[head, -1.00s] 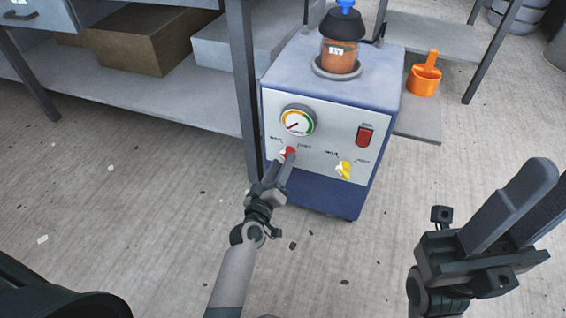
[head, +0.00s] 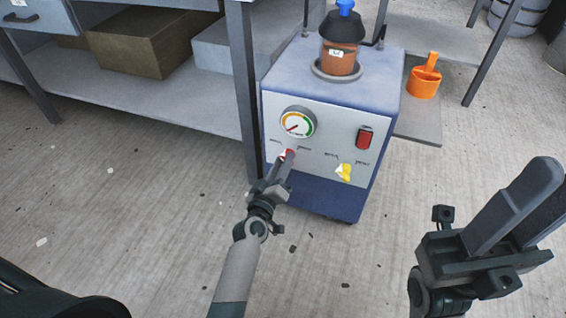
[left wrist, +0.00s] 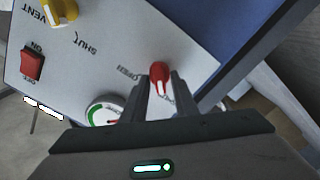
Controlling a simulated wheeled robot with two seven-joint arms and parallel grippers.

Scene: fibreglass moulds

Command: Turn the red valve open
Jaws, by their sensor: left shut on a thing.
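The red valve (head: 288,155) is on the front panel of the blue and white machine (head: 325,78), below the round gauge (head: 297,123). My left gripper (head: 284,163) is shut on the red valve. In the left wrist view, the valve's red handle (left wrist: 159,76) sits between the two fingers of my left gripper (left wrist: 160,88), and its lower part is partly hidden by them. My right gripper (head: 518,212) is open and empty at the right, away from the machine.
A yellow valve (head: 344,172) and a red switch (head: 365,138) are on the same panel. A brown jar (head: 339,58) stands on the machine. A grey shelf leg (head: 243,90) rises close to the panel's left.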

